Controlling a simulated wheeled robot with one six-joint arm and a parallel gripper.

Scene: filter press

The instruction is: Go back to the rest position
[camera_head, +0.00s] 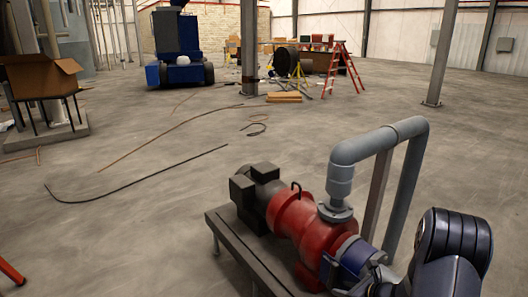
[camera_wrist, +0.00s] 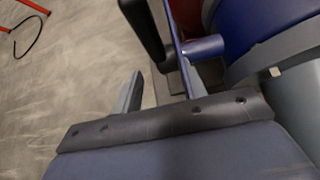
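My gripper (camera_wrist: 161,72) shows in the wrist view with its two grey fingers apart. Nothing is clasped between them. A black lever (camera_wrist: 148,32) and a blue rod-like part (camera_wrist: 205,47) lie just beyond the fingertips; I cannot tell whether the right finger touches the blue part. In the head view my dark arm is at the lower right, beside the blue end of a red pump (camera_head: 296,222). The gripper itself is hidden or cut off there.
The pump stands on a grey bench (camera_head: 240,250), with a grey pipe (camera_head: 385,142) rising over it. Black hoses (camera_head: 140,187) lie on the floor at left. A red stepladder (camera_head: 343,68) and a blue machine (camera_head: 178,47) stand far back.

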